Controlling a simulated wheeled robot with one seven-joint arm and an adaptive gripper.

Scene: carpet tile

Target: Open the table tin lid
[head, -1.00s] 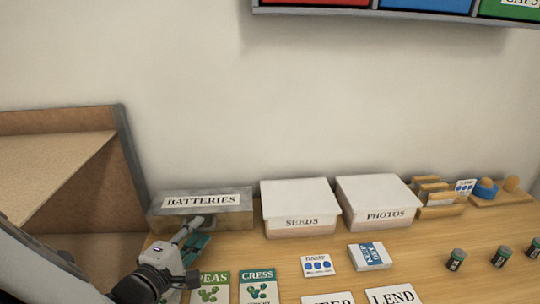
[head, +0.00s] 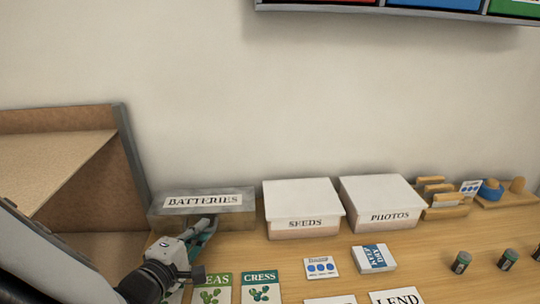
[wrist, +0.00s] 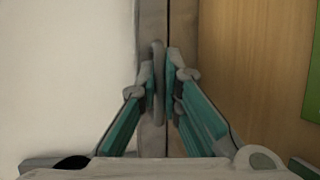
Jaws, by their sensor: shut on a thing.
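The table tin (head: 240,222) is a grey metal box at the back left of the table, against the wall. Its lid (head: 246,190) carries a BATTERIES label and looks down. My gripper (head: 210,224) reaches the tin's front from below. In the wrist view my gripper (wrist: 161,90) has its teal fingers closed on a thin grey upright piece, the tin's lid tab (wrist: 158,65), at the grey edge. A pale, unlettered surface fills the left of that view. My gripper hides part of the tin's front.
White-lidded SEEDS (head: 303,207) and PHOTOS (head: 380,202) boxes stand right of the tin. PEAS and CRESS packets (head: 261,288) lie in front. Several dark batteries (head: 461,262) stand at right. A brown panelled unit (head: 80,160) rises at left.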

